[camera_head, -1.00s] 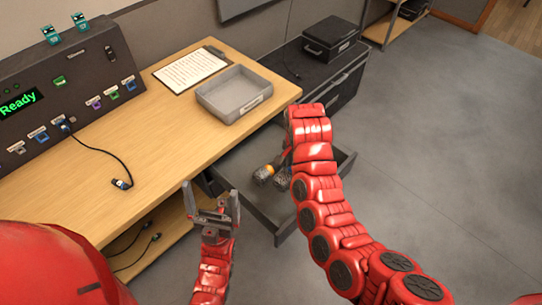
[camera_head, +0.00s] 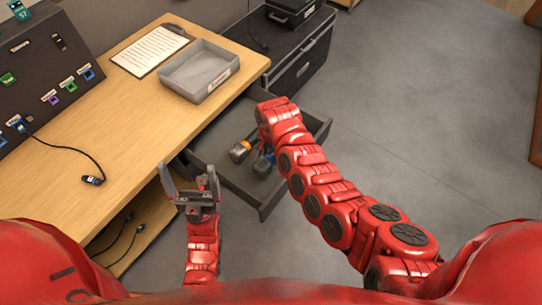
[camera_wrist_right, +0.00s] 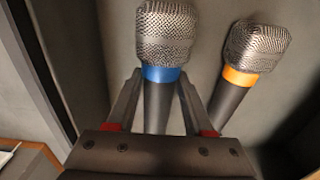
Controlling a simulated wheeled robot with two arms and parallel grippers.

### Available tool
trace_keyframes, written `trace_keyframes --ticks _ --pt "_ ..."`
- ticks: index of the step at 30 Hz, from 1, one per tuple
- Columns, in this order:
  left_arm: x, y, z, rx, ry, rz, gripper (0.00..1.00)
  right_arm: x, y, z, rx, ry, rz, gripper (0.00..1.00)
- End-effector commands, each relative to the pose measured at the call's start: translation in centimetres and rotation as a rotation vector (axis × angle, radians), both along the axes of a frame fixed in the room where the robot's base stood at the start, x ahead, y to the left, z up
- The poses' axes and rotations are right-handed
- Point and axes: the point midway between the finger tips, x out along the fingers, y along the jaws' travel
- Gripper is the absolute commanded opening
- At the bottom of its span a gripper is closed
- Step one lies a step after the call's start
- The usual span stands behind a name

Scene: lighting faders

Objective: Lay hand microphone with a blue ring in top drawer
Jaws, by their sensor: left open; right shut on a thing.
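The hand microphone with a blue ring (camera_wrist_right: 162,74) is between the fingers of my right gripper (camera_wrist_right: 158,100), which is shut on its dark handle just below the ring. In the head view this microphone (camera_head: 263,165) is inside the open drawer (camera_head: 285,190), partly hidden by my right arm. A second microphone with an orange ring (camera_wrist_right: 239,77) lies beside it in the drawer, and it also shows in the head view (camera_head: 240,150). I cannot tell whether the held microphone touches the drawer floor. My left gripper (camera_head: 187,178) is open and empty, in front of the table edge.
The wooden table (camera_head: 120,118) holds a grey tray (camera_head: 200,72), a clipboard (camera_head: 150,50) and a control console (camera_head: 45,70) with a cable. A black case (camera_head: 290,10) stands on the dark cabinet (camera_head: 300,60). The floor to the right is clear.

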Motion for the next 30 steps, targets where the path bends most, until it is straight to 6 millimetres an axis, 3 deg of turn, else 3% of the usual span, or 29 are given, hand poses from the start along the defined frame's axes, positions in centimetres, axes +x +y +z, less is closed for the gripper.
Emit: trace_keyframes --ticks 5,16,17,18,21,30 --pt "0.0 0.0 0.1 0.000 0.000 0.000 1.00 -0.1 -0.1 -1.6 -0.001 0.003 -0.001 0.00" --pt "0.0 0.0 -0.4 0.000 0.000 0.000 1.00 0.0 0.0 -2.1 0.001 -0.001 -0.001 0.00" --pt "0.0 0.0 -0.2 0.000 0.000 0.000 1.00 0.0 0.0 -1.9 0.001 -0.001 -0.002 0.57" --pt "0.0 0.0 -0.2 0.000 0.000 0.000 1.00 0.0 0.0 -1.9 0.001 0.000 -0.001 0.65" --pt "0.0 0.0 -0.2 0.000 0.000 0.000 1.00 0.0 0.0 -1.9 0.001 -0.001 -0.001 0.82" --pt "0.0 0.0 0.0 0.000 0.000 0.000 1.00 0.0 -0.1 -1.7 0.001 -0.001 -0.002 0.82"
